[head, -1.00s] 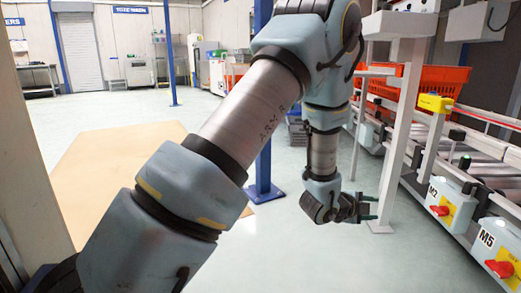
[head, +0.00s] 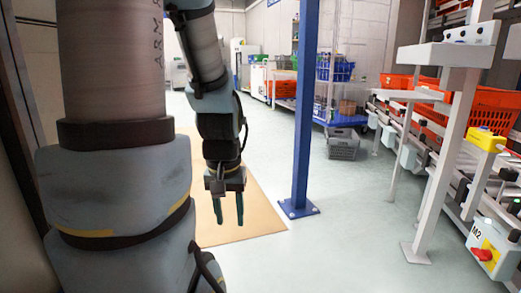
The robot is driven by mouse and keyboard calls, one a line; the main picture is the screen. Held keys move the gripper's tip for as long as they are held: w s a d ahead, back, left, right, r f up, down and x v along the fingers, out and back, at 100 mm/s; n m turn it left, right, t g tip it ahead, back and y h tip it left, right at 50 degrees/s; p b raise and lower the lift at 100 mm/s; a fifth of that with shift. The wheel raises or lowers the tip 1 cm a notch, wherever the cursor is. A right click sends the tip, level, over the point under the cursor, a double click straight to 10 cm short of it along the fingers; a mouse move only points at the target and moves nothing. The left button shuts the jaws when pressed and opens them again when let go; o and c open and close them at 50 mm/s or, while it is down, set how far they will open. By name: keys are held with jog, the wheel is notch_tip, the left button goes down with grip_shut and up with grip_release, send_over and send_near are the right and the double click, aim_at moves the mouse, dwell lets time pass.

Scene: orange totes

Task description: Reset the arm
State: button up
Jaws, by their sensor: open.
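My gripper (head: 229,212) hangs at the end of my arm in the left half of the head view. Its two thin dark green fingers point down and stand a little apart. It is open, with nothing between the fingers. Behind it is the tan floor mat (head: 262,222). My arm fills much of the left side and hides what lies behind it.
A blue post (head: 304,120) stands right of my gripper. A white stand (head: 440,170) and a conveyor with orange totes (head: 480,108) are at the right. A grey crate (head: 343,147) lies on the floor farther back. The floor between post and stand is clear.

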notch_tip(320, 180, up, 37)
jog(key=p, duration=3.6)
jog(key=shift+w, duration=0.15)
jog(key=shift+d+r, duration=0.1)
